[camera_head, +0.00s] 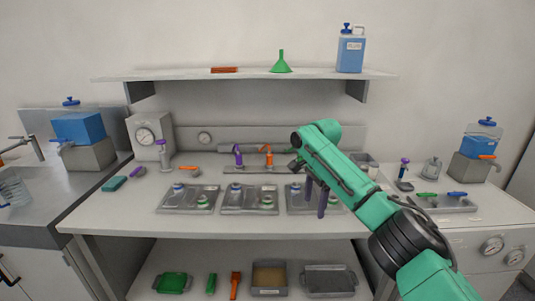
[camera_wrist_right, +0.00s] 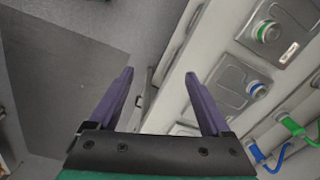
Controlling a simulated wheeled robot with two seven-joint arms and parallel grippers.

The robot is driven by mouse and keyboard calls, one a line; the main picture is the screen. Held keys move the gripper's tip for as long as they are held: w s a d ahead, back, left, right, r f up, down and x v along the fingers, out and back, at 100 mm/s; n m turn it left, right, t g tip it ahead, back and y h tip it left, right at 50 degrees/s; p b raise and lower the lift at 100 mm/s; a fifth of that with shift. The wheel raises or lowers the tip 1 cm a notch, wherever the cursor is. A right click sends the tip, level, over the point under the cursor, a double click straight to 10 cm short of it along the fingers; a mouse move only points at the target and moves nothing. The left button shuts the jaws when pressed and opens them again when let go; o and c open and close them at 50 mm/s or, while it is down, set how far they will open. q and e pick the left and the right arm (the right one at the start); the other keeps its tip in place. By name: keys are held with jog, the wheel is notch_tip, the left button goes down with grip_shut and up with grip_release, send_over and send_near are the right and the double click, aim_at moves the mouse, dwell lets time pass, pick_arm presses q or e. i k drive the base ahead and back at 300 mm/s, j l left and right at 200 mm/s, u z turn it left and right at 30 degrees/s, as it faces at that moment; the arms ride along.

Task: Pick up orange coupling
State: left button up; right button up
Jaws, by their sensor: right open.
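An orange hook-shaped coupling (camera_head: 268,155) stands upright at the back of the bench in the head view, beside a similar purple one (camera_head: 238,155). A smaller orange-ended piece (camera_head: 195,169) lies farther left; I cannot tell if it is a coupling too. My right gripper (camera_head: 316,203) is open and empty, its purple fingers pointing down in front of the right metal tray (camera_head: 296,207). It is to the right of and nearer than the orange coupling. In the right wrist view the open fingers (camera_wrist_right: 165,100) have nothing between them, and no orange coupling shows. My left gripper is out of view.
Several metal trays with capped vials, such as the left one (camera_head: 172,207), cover the middle bench. A shelf (camera_head: 190,75) hangs above with a green funnel (camera_head: 281,63) and a blue jug (camera_head: 350,53). The front strip of bench (camera_head: 150,229) is clear.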

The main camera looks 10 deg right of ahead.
aim_at(269, 155)
jog(key=i, duration=1.75)
